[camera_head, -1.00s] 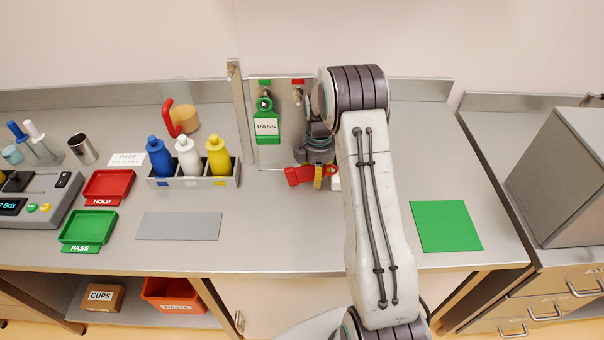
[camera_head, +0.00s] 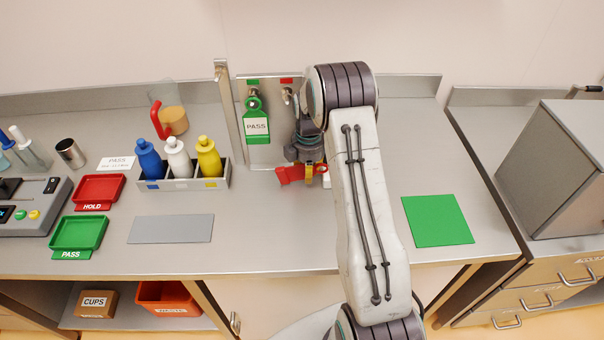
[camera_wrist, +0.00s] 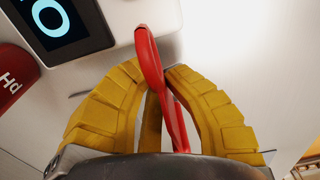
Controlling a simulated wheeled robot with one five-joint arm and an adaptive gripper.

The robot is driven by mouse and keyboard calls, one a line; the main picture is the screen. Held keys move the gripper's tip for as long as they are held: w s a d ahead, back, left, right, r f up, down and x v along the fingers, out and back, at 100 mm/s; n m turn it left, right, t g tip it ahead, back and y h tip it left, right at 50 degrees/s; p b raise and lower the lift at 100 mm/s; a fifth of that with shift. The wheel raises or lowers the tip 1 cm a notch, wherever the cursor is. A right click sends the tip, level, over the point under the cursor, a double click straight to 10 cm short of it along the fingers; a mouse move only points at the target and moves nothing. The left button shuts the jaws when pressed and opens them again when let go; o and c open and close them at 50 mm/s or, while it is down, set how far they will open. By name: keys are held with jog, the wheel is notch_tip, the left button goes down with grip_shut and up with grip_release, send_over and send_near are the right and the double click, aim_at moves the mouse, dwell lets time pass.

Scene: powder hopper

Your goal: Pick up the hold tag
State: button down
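The hold tag is a thin red piece, seen nearly edge-on in the wrist view (camera_wrist: 151,58). It passes between the yellow fingers of my gripper (camera_wrist: 163,82), which are closed around it from both sides. Its lettering does not show. In the head view my gripper (camera_head: 311,173) is low over the counter, in front of the hook panel, with red showing beside its yellow fingers. My arm hides part of this area. The hook (camera_head: 288,94) under the red marker holds no visible tag. The green PASS tag (camera_head: 257,127) hangs from the hook to its left.
In the wrist view a white device with a dark display (camera_wrist: 68,22) and a red lettered part (camera_wrist: 12,78) lie close by. A bottle rack (camera_head: 183,185) stands left of the panel. A green mat (camera_head: 438,221) lies right of my arm.

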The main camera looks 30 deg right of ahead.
notch_tip(320, 180, up, 4)
jog(key=shift+r+b, duration=0.1)
jog(key=shift+b, duration=0.55)
jog(key=s+d+r+b, duration=0.2)
jog(key=s+d+r, duration=0.3)
jog(key=s, duration=0.5)
jog(key=shift+s+r+b, duration=0.25)
jog(key=shift+r+b, duration=0.15)
jog(key=shift+r, duration=0.45)
jog(key=shift+d, duration=0.1)
jog(key=shift+s, duration=0.1)
